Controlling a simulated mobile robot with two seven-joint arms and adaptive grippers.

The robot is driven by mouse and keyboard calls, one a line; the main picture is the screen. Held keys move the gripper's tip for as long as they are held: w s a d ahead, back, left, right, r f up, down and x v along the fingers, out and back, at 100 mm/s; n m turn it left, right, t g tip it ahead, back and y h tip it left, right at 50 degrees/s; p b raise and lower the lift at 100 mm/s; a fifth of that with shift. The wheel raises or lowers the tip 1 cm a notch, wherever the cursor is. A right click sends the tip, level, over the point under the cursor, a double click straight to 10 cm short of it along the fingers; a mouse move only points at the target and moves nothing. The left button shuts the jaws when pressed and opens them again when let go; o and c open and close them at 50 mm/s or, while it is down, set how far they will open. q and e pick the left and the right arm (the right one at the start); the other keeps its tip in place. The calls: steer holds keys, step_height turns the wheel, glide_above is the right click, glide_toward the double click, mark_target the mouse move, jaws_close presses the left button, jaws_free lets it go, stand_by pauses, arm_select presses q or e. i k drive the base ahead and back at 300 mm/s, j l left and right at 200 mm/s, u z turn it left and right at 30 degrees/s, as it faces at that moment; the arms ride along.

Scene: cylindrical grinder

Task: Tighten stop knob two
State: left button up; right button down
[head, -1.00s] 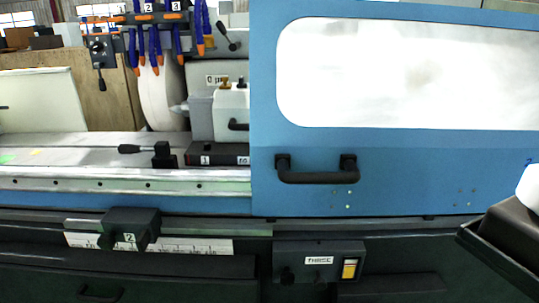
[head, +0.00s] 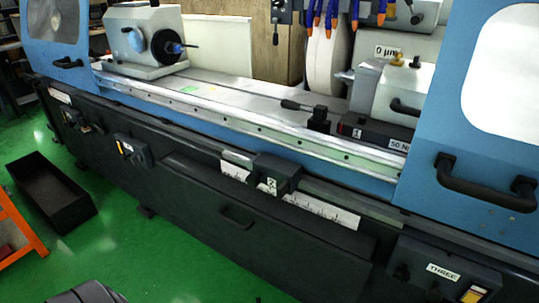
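The stop block labelled 2 (head: 275,175) is a black housing on the front rail of the grinder, near the middle of the head view. It sits over a white scale strip (head: 325,212). Its knob is dark against the dark housing, and I cannot tell how tight it is. Neither of my grippers shows in the view, and nothing touches the block.
A black box labelled THREE (head: 443,272) is at lower right. A blue door with a black handle (head: 485,185) stands right. A black bin (head: 50,192) and orange frame (head: 18,230) stand on green floor at left.

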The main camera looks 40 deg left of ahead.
mark_target(254, 180)
steer(key=u, duration=1.2)
steer(key=k+j, duration=0.05)
